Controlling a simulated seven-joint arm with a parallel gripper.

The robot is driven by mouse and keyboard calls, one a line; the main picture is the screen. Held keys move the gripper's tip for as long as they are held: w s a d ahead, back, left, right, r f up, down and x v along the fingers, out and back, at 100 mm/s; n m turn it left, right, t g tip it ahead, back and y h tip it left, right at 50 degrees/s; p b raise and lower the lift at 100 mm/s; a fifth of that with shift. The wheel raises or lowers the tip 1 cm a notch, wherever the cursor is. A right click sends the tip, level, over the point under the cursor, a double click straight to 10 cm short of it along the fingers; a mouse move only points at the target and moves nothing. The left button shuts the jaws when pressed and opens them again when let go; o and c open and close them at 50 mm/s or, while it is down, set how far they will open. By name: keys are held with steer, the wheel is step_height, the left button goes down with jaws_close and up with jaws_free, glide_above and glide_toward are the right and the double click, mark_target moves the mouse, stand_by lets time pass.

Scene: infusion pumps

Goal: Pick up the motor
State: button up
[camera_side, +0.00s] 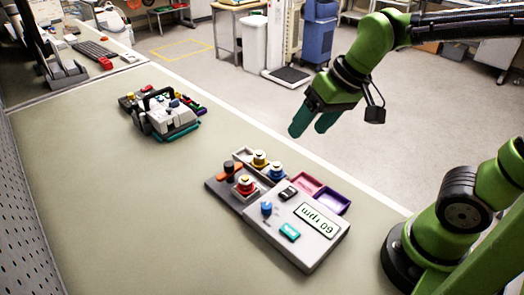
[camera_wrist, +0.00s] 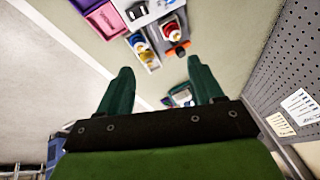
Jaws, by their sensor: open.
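No part is labelled as the motor, and I cannot tell which one it is. The near pump station (camera_side: 312,243) has a grey block reading "60 rpm". Beside its display are a red-and-yellow round part (camera_side: 245,184), an orange part with a dark top (camera_side: 229,171), a blue knob (camera_side: 266,208), and yellow-topped (camera_side: 259,159) and blue-topped (camera_side: 277,170) parts in a grey tray. My gripper (camera_side: 314,122) is open and empty, raised above and behind the station. In the wrist view, the red-topped part (camera_wrist: 170,29) and blue part (camera_wrist: 137,42) lie beyond my fingertips (camera_wrist: 160,66).
Pink (camera_side: 305,184) and purple (camera_side: 330,200) trays sit at the near station's back edge. A second device with a black handle (camera_side: 165,112) stands farther left, and its edge shows between my fingers. The table (camera_side: 110,200) is clear in front. A perforated panel (camera_side: 18,225) borders its left side.

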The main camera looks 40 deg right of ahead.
mark_target(245, 177)
steer(key=w+a+f+n+g+h, duration=0.1)
steer(key=w+a+g, duration=0.15)
steer(key=w, duration=0.35)
steer(key=w+a+f+n+g+h, duration=0.1)
steer(key=w+a+f+g, duration=0.1)
steer(key=w+a, duration=0.3)
steer(key=f, duration=0.7)
steer(key=w+f, duration=0.1)
steer(key=f, duration=0.2)
steer(key=shift+d+f, duration=0.3)
steer(key=shift+f, duration=0.05)
steer(key=shift+w+f, duration=0.15)
steer(key=shift+f, duration=1.2)
steer(key=shift+w+f, duration=0.1)
steer(key=shift+f, duration=1.2)
jaws_close()
steer(key=shift+r, duration=0.1)
